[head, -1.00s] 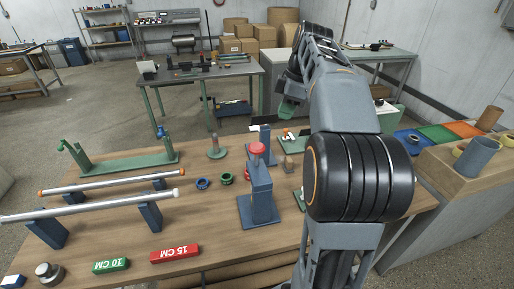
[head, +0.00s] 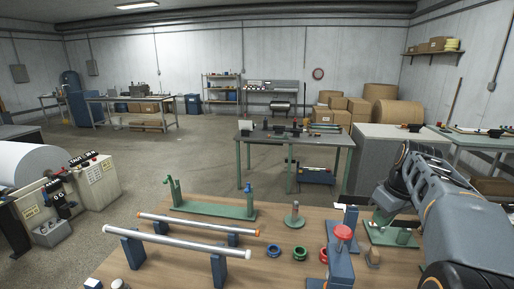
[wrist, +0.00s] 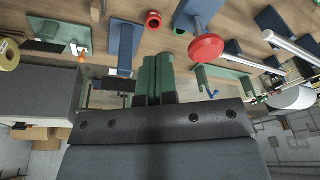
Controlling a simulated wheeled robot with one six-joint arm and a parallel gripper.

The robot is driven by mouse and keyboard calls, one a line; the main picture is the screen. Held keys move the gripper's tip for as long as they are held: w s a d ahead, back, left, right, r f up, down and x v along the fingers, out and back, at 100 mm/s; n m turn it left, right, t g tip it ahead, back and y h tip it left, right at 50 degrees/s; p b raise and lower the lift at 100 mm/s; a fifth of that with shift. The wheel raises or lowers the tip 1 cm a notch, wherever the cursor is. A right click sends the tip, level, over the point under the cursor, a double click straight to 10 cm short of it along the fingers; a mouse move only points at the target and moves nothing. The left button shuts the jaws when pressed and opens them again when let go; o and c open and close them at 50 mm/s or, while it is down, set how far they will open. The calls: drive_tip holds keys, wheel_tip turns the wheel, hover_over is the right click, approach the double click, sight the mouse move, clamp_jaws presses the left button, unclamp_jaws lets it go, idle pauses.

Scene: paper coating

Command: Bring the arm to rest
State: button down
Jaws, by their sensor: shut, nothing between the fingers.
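My gripper (wrist: 157,66) shows in the wrist view as two green fingers lying side by side with no gap. They are shut and hold nothing. A red round knob (wrist: 206,48) on a blue stand is close by to their right. In the head view my arm (head: 440,205) fills the right edge, bent over the right part of the wooden workbench (head: 180,268). I cannot make out the fingers clearly there. The red-topped blue stand (head: 341,262) is left of the arm.
Two metal rods (head: 175,240) lie on blue supports at the bench's left. A green two-post stand (head: 212,209) is behind them. Small blue (head: 272,251) and green (head: 299,254) rings lie mid-bench. Another table (head: 295,139) stands beyond; the floor (head: 150,165) at left is open.

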drive_tip(key=s+a+f+m+t, duration=0.1)
drive_tip(key=s+a+f+m, duration=0.1)
drive_tip(key=s+a+f, duration=0.3)
drive_tip(key=s+a+f+m+t+h, duration=0.1)
drive_tip(key=s+a+f+m, duration=0.1)
drive_tip(key=s+a+f, duration=0.3)
drive_tip(key=s+a, duration=0.3)
drive_tip(key=a, duration=0.3)
drive_tip(key=shift+s, duration=0.4)
drive_tip(key=shift+f, duration=0.1)
idle(0.3)
